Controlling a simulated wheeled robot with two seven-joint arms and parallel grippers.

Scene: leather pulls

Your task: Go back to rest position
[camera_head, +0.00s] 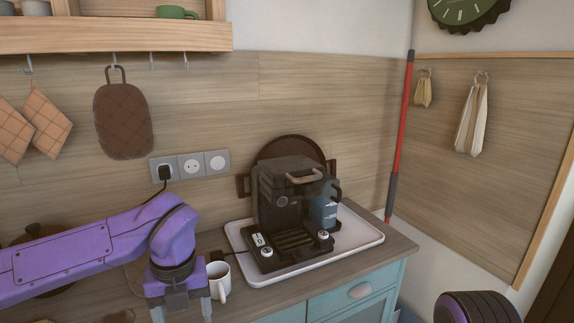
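My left arm comes in from the left in purple and bends down at the wrist. My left gripper (182,312) points down over the front of the counter, its two grey fingers apart with nothing seen between them; the fingertips are near or past the bottom edge. A white mug (222,284) stands on the counter just right of the gripper, its left side partly covered by it. I cannot tell whether they touch. A dark purple-banded part of my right arm shows at the lower right corner; my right gripper is out of view.
A black coffee machine (280,200) with a blue container (325,208) stands on a white tray (372,236) on the counter (398,245). A round brown tray (290,148) leans behind. Mitts hang on the wall under a shelf (140,36). A red pole (400,130) stands in the corner.

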